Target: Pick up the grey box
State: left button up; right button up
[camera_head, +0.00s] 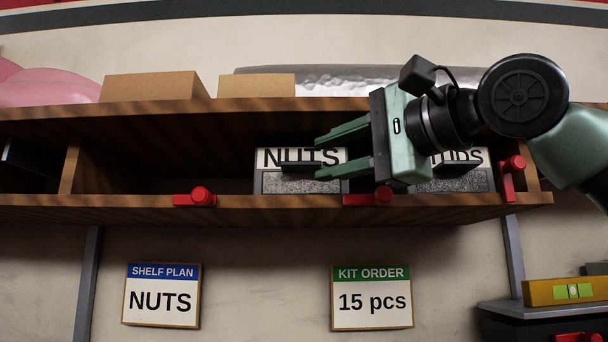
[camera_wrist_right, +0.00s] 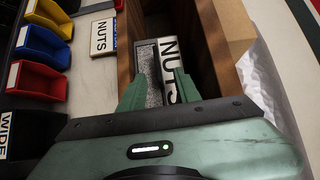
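A grey speckled box (camera_head: 270,184) with a white NUTS label and a dark handle sits in the shelf compartment. I cannot tell whether a finger touches the box. A second grey box (camera_head: 475,184) stands further right, mostly behind my gripper and its label partly hidden. My left gripper is not in view.
The wooden shelf (camera_head: 120,200) has a raised front edge with red clips (camera_head: 202,196). The compartment left of the NUTS box is empty. Cardboard boxes (camera_head: 150,87) stand above. Signs below read NUTS (camera_head: 160,301) and 15 pcs (camera_head: 372,303). Coloured bins (camera_wrist_right: 37,80) show in the wrist view.

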aim_at(317, 163)
jog(key=p+x, duration=0.1)
jog(key=x, duration=0.2)
jog(key=shift+w+a+r, duration=0.1)
jog(key=shift+w+a, duration=0.05)
jog(key=shift+w, duration=0.1)
jog(key=shift+w+a+f, duration=0.2)
jog(key=shift+w+a, duration=0.2)
jog(key=shift+a, duration=0.05)
jog(key=shift+s+d, duration=0.1)
jog(key=shift+c, duration=0.3)
jog(key=shift+d, duration=0.15)
grip_shut()
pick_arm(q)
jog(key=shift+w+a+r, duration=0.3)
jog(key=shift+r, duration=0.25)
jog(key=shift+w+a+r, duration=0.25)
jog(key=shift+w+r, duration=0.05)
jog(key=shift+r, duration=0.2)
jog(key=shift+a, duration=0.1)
pick_arm(e)
jog(key=shift+r, duration=0.1)
